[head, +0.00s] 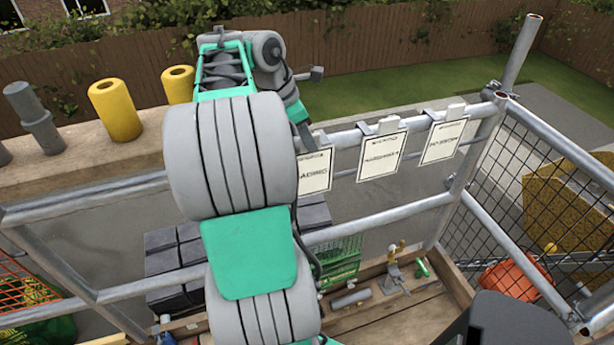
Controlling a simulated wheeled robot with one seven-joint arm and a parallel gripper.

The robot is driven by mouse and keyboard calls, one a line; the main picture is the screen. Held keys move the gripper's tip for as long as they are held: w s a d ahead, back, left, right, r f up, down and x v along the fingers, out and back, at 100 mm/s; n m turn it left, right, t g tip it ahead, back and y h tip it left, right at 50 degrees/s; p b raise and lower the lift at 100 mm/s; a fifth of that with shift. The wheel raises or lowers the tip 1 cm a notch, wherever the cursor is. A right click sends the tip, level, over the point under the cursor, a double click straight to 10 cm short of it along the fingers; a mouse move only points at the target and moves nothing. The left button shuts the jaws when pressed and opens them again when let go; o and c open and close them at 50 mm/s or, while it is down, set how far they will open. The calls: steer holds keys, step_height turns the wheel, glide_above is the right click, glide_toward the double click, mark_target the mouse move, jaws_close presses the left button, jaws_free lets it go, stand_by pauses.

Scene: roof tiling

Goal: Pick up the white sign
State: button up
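Three white signs with dark borders and black lettering hang side by side from the upper grey scaffold rail. They are the left sign (316,172), the middle sign (381,156) and the right sign (443,141). Grey clips hold the middle and right signs at their tops. The left sign is partly covered by my arm. My gripper (304,136) is at the end of the arm, just above the left sign's upper left corner. Its fingers are too small and too hidden to show whether they are open, or whether they touch the sign.
Yellow pots (115,110) and a grey pot (34,115) stand on the wall ledge at left. Below the rails are dark stacked blocks (160,262), a green crate (340,258) and a wooden tray (405,325) with tools. A mesh guard (520,190) closes the right side.

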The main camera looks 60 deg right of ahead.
steer(key=shift+s+f, duration=0.1)
steer(key=shift+f, duration=0.1)
steer(key=shift+c, duration=0.2)
jaws_close()
stand_by(1.2)
